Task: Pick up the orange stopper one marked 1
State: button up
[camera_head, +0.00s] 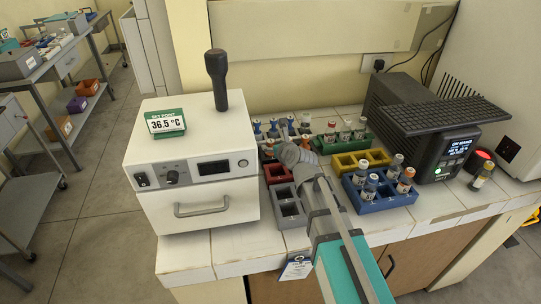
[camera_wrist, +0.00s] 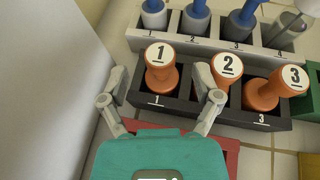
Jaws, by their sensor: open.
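The orange stopper marked 1 (camera_wrist: 161,76) stands upright in the left slot of a black rack (camera_wrist: 262,121), with a white numbered disc on top. In the wrist view my gripper (camera_wrist: 161,80) is open, one finger on each side of this stopper, with visible gaps to it. Whether the fingers are at its height I cannot tell. Orange stoppers marked 2 (camera_wrist: 228,70) and 3 (camera_wrist: 270,88) stand in the same rack; the right finger is close to stopper 2. In the head view my gripper (camera_head: 284,146) covers most of this rack.
A grey rack with blue-handled items (camera_wrist: 196,20) stands behind the black rack. A red rack (camera_wrist: 232,153) lies in front. The white incubator box (camera_head: 191,165) stands close on the left. A blue rack of bottles (camera_head: 374,203) and a yellow rack (camera_head: 350,164) are on the right.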

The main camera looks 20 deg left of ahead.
jog(key=shift+b+x, duration=0.35)
jog(key=shift+x, duration=1.1)
jog(key=shift+d, duration=0.1)
grip_shut()
jog(key=shift+r, duration=0.25)
notch_tip(320, 180, up, 10)
jog(key=p, duration=1)
jog(key=shift+f, duration=0.2)
